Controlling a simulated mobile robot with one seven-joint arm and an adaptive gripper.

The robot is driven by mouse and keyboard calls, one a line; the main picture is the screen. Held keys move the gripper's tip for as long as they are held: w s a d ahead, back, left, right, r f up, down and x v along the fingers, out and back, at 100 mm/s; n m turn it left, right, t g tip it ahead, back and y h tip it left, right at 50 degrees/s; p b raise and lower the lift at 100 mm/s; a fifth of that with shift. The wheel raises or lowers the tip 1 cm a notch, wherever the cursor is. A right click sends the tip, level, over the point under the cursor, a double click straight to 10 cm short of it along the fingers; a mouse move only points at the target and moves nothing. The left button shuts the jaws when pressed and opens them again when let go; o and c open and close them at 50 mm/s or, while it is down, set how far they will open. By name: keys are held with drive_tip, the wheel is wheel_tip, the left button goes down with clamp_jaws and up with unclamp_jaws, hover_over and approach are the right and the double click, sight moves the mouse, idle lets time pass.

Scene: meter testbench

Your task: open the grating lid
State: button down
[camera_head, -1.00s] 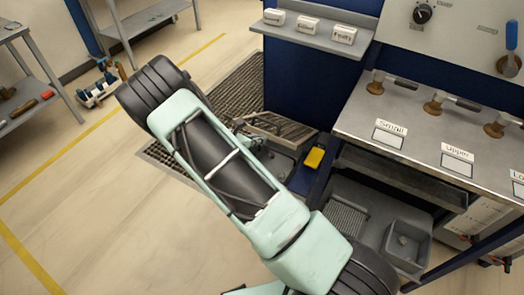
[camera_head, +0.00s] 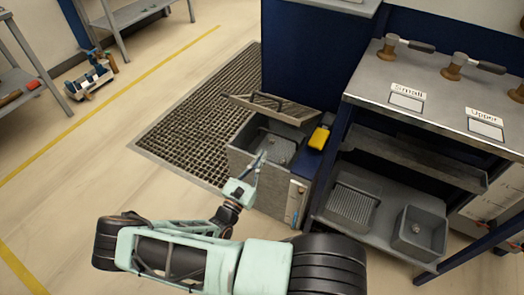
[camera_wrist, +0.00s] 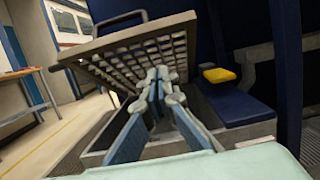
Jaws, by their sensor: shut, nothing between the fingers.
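The grating lid (camera_head: 270,107) is a grey metal grid in a frame. It stands raised and tilted at the back of a grey metal box (camera_head: 254,186), whose inside is partly uncovered. In the wrist view the lid (camera_wrist: 112,58) shows its grid holes and a bar handle (camera_wrist: 121,22) on its upper edge. My gripper (camera_head: 260,160) is at the front of the box opening. Its fingers (camera_wrist: 160,78) are together and empty, overlapping the lower part of the grid in the wrist view. Whether they touch the lid, I cannot tell.
A yellow object (camera_head: 319,137) sits on a blue ledge right of the box. A metal bench (camera_head: 440,95) with a lower shelf holding a grey bin (camera_head: 418,232) stands to the right.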

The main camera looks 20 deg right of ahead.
drive_tip(key=w+d+r+b, duration=0.1)
drive_tip(key=w+d+r, duration=0.4)
drive_tip(key=d, duration=0.3)
drive_tip(key=shift+w+b, duration=0.3)
drive_tip(key=shift+w, duration=0.3)
drive_tip(key=shift+r, duration=0.25)
